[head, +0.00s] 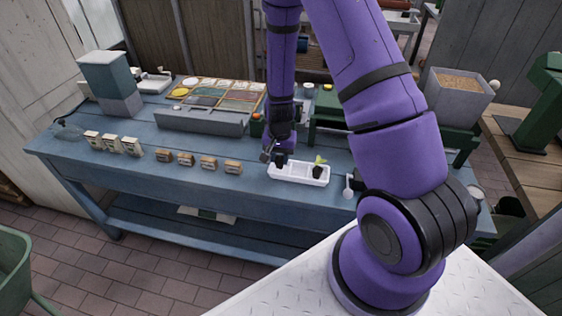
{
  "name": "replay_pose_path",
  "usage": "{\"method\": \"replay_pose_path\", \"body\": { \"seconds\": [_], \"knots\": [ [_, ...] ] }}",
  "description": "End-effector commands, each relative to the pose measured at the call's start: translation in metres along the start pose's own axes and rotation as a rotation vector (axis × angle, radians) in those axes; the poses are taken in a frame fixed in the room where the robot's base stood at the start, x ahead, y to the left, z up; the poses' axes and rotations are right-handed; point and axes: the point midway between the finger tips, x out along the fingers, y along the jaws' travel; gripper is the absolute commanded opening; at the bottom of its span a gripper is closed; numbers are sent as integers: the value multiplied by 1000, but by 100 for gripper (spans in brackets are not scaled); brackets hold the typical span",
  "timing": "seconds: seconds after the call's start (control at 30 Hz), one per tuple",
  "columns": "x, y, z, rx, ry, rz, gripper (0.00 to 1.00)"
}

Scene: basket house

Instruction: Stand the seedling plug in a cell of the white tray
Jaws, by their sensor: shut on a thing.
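The white tray (300,179) lies near the front edge of the blue bench. A seedling with a dark plug (317,171) and pale green leaves stands in the tray's right part. My gripper (273,156) points down at the tray's left end. It is shut on a small dark thing (281,159), which appears to be a seedling plug; my gripper hides most of it. This dark thing is over or in the left part of the tray; I cannot tell whether it touches the tray.
Small labelled boxes (183,158) stand in a row left of the tray. A white spoon-like tool (348,187) lies right of it. A divided wooden tray (222,95) and a green frame (330,108) stand behind. The bench front between boxes and tray is clear.

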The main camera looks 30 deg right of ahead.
Motion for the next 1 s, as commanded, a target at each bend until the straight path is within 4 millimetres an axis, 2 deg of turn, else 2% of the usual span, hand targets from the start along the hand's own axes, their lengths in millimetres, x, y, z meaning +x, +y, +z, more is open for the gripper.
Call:
{"method": "replay_pose_path", "body": {
  "seconds": [0.23,0.4,0.5,0.87,0.9,1.0],
  "knots": [
    [3,1,-18,3,0,0,10],
    [29,1,-15,1,-2,1,10],
    [36,1,-15,0,-2,0,10],
    [39,1,-15,0,0,0,10],
    [39,1,-16,0,1,-1,37],
    [39,1,-16,0,1,-1,58]
  ]
}}
